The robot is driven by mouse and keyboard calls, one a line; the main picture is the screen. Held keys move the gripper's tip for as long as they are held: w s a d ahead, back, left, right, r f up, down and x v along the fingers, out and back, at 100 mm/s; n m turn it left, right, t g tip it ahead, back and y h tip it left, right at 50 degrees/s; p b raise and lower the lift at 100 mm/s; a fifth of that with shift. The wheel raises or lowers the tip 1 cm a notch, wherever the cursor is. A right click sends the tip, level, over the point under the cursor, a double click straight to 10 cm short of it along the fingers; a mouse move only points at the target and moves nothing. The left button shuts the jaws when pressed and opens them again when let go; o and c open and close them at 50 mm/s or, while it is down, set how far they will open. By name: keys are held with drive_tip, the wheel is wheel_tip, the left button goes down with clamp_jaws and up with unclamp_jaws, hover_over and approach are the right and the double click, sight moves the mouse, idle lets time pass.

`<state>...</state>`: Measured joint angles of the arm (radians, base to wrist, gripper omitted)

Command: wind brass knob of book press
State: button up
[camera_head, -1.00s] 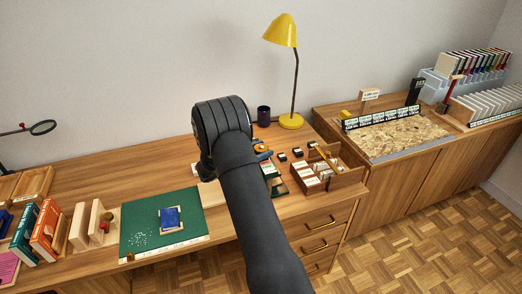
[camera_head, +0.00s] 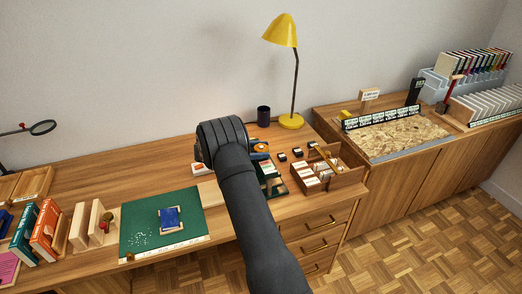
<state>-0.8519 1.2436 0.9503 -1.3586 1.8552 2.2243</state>
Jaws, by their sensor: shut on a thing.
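My gripper (camera_head: 221,140) is above the wooden desk, near its back middle. The black wrist and forearm cover the jaws and whatever is between them. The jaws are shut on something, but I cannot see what. The brass knob cannot be made out beside my arm. A dark green object (camera_head: 277,186) shows partly just right of my forearm, with orange and blue parts near my wrist; I cannot tell whether it belongs to the book press. At the left, pale upright wooden blocks (camera_head: 80,226) stand beside a small reddish round piece (camera_head: 104,226).
A green mat (camera_head: 150,213) with a blue book (camera_head: 169,217) lies left of my arm. A wooden compartment tray (camera_head: 345,178), a yellow lamp (camera_head: 291,121) and a dark cup (camera_head: 263,116) stand to the right.

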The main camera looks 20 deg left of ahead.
drive_tip(key=shift+m+g, duration=0.3)
drive_tip(key=shift+g, duration=0.2)
drive_tip(key=o, duration=1)
drive_tip(key=shift+c, duration=0.2)
drive_tip(key=shift+a, duration=0.1)
drive_tip(key=v, duration=0.7)
drive_tip(key=shift+a, duration=0.15)
drive_tip(key=shift+s+f, duration=0.1)
